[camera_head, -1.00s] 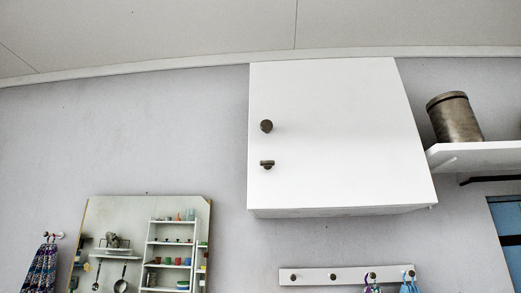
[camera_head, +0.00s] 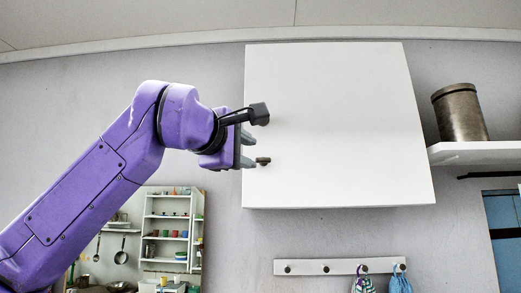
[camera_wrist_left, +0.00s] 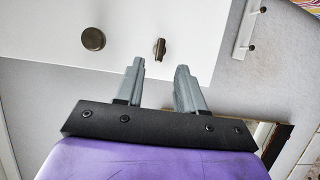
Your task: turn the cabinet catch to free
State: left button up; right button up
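The white wall cabinet (camera_head: 345,130) hangs in the middle of the head view. Its small dark catch (camera_head: 263,160) is on the lower left of the door, with its bar lying level. The catch also shows in the left wrist view (camera_wrist_left: 160,48), just beyond the fingertips. A round knob (camera_wrist_left: 93,39) sits beside it there; in the head view my wrist mostly hides the knob. My left gripper (camera_head: 249,150) is open and empty at the door's left edge. In the wrist view its fingers (camera_wrist_left: 160,66) point at the catch, one to each side, apparently apart from it. My right gripper is not in view.
A shelf (camera_head: 475,153) with a metal canister (camera_head: 460,113) is right of the cabinet. A hook rail (camera_head: 335,267) with hanging cloths is below. A mirror-like panel showing shelves is at lower left, partly behind my arm. The wall between is bare.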

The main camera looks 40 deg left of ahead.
aim_at(262, 160)
pick_arm(q)
jog(key=w, duration=0.1)
jog(key=w+p, duration=0.1)
jog(key=w, duration=0.1)
jog(key=w+p, duration=0.1)
jog(key=w, duration=0.1)
jog(key=shift+a+r, duration=0.15)
jog(key=shift+a, duration=0.25)
jog(key=shift+w+a, duration=0.2)
jog(key=shift+w, duration=0.35)
jog(key=shift+d, duration=0.1)
jog(key=shift+c, duration=0.9)
grip_shut()
jog(key=shift+d, duration=0.1)
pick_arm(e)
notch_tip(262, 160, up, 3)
pick_arm(q)
jog(key=shift+f, duration=0.2)
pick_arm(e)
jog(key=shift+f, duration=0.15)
